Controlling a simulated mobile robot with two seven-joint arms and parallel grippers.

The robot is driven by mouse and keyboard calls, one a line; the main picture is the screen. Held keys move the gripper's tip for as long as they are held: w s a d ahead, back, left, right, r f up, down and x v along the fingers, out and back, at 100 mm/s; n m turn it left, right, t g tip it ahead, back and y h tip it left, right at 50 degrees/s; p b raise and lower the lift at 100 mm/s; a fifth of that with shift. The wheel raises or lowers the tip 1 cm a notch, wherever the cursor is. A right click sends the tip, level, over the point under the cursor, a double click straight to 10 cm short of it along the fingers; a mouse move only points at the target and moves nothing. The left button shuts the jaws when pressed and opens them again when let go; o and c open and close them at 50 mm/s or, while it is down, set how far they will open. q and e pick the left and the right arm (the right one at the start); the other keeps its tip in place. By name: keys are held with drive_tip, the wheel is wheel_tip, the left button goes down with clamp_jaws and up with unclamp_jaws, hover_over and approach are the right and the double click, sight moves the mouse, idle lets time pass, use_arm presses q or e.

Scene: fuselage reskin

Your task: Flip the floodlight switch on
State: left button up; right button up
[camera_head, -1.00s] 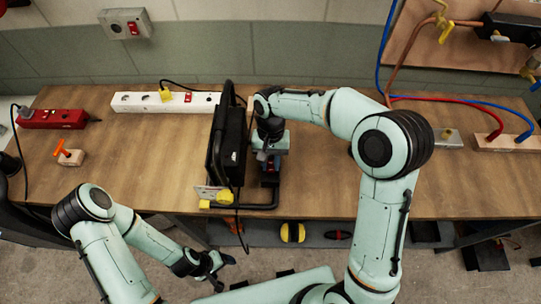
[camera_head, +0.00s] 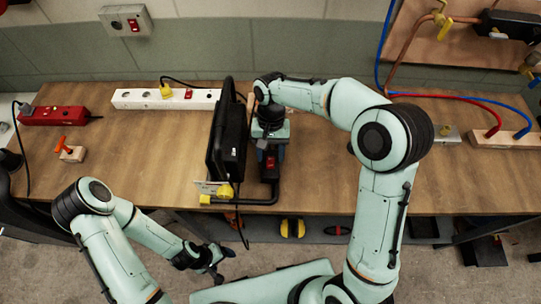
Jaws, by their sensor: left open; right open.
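The black floodlight (camera_head: 228,145) stands on its tubular frame near the front edge of the wooden bench, seen edge-on. A yellow plug (camera_head: 225,191) and black cord hang at its lower front. My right gripper (camera_head: 270,172) points down just right of the floodlight, above the frame's foot. It is open, but its fingertips are mostly hidden by its own body. A small red part shows there; I cannot tell whether it is the floodlight's switch or part of the gripper. My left gripper (camera_head: 217,266) is open and empty, low in front of the bench.
A white power strip (camera_head: 135,98) with a yellow plug lies at the back of the bench (camera_head: 130,160). A red power strip (camera_head: 52,116) and an orange-handled block (camera_head: 72,153) lie left. Hoses (camera_head: 465,103) run at the right. A wall switch box (camera_head: 126,21) hangs above.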

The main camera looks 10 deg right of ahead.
use_arm(q)
drive_tip(key=w+r+p, duration=0.1)
drive_tip(key=w+r, duration=0.1)
drive_tip(key=w, duration=0.1)
drive_tip(key=shift+r+p, duration=0.2)
drive_tip(key=shift+p, duration=0.15)
use_arm(e)
drive_tip(key=v, duration=1.1)
drive_tip(key=shift+w, duration=0.15)
